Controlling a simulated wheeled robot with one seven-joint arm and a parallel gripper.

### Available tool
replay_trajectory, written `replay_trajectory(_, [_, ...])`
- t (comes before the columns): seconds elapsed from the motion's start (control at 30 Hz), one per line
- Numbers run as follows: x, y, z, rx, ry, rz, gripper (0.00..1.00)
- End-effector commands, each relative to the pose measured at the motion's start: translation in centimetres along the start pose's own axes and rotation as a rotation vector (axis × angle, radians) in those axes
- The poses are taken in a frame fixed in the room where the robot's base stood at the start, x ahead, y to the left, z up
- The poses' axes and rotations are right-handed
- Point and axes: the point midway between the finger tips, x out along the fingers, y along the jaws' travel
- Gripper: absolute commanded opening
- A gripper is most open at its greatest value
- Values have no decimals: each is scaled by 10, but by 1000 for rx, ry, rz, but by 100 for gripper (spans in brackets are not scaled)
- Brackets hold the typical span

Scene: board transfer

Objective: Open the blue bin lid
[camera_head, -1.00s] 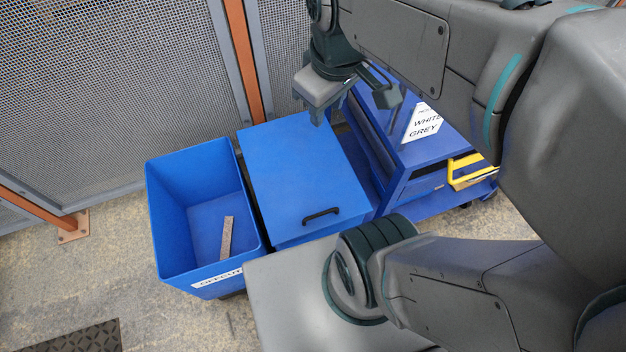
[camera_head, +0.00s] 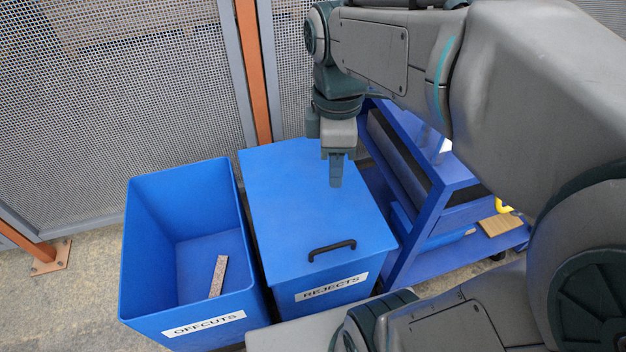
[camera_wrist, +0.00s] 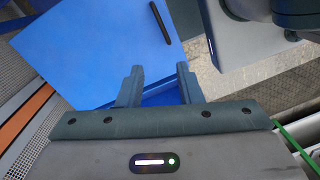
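The blue bin labelled REJECTS (camera_head: 331,287) has a flat blue lid (camera_head: 290,205), which is shut. A black handle (camera_head: 331,250) lies across the lid near its front edge. My gripper (camera_head: 336,184) points down above the right side of the lid, farther back than the handle. In the wrist view, the fingers of my gripper (camera_wrist: 158,84) stand apart with nothing between them. The lid (camera_wrist: 95,45) and its handle (camera_wrist: 160,22) show there too, with the handle beyond the fingertips. Nothing is held.
An open blue bin labelled OFFCUTS (camera_head: 203,326) stands to the left, with a speckled strip (camera_head: 218,276) inside. A blue cart (camera_head: 430,232) stands close on the right. A mesh fence (camera_head: 110,90) with an orange post (camera_head: 254,70) runs behind.

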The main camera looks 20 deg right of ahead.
Motion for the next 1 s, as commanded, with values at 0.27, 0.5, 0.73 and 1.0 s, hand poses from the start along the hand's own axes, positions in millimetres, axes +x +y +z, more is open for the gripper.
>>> replay_trajectory(0.27, [60,10,-5,-214,-18,-69,33])
replay_trajectory(0.5, [79,13,-6,-327,-22,-106,33])
replay_trajectory(0.73, [90,12,-6,-347,-22,-114,33])
replay_trajectory(1.0, [144,7,-4,-344,-22,-116,33])
